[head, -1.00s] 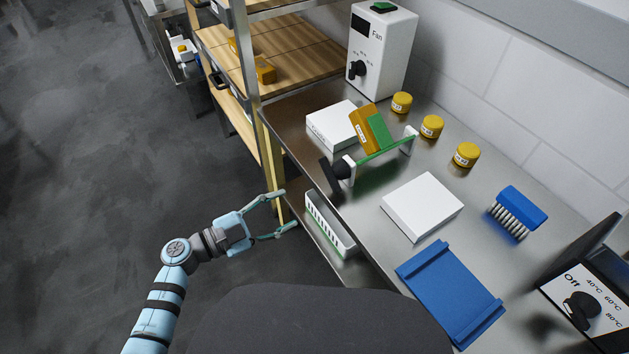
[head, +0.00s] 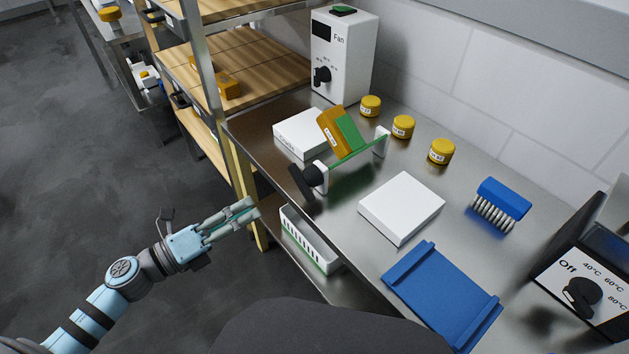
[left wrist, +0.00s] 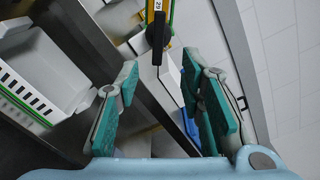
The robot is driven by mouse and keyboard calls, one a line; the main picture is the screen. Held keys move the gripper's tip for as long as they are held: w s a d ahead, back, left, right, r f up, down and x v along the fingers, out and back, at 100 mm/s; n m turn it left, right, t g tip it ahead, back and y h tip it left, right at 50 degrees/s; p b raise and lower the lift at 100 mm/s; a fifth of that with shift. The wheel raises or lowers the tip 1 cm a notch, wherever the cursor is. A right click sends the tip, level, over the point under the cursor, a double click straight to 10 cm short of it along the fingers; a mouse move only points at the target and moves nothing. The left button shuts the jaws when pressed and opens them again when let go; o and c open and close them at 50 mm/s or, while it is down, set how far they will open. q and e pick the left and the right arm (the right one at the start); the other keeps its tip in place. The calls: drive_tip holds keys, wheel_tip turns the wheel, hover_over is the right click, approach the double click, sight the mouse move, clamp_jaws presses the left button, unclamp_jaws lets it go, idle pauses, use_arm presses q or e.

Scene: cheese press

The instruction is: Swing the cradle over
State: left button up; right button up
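The cradle (head: 345,132) stands on the steel worktop: an orange block with a label and a green plate, on a green bar between two white posts. A black handle (head: 303,181) is at its near end. The cradle leans to the left, toward the white box (head: 302,134) there. My left gripper (head: 250,208) is off the worktop's front edge, below and left of the handle, touching nothing. In the left wrist view its teal fingers are spread and empty, with the handle (left wrist: 158,38) beyond them. My right gripper is not in view.
Another white box (head: 402,205) lies right of the cradle. A blue tray (head: 442,295), a blue brush (head: 500,204) and yellow jars (head: 403,126) share the worktop. A white slotted basket (head: 308,240) sits on the lower shelf near my left gripper. A shelf rack (head: 218,95) rises behind.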

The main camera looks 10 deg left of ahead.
sight(297, 183)
use_arm(q)
drive_tip(key=shift+m, duration=0.4)
drive_tip(key=p+x, duration=0.1)
drive_tip(key=x, duration=1.3)
drive_tip(key=shift+w, duration=0.35)
drive_tip(key=shift+c, duration=0.2)
clamp_jaws()
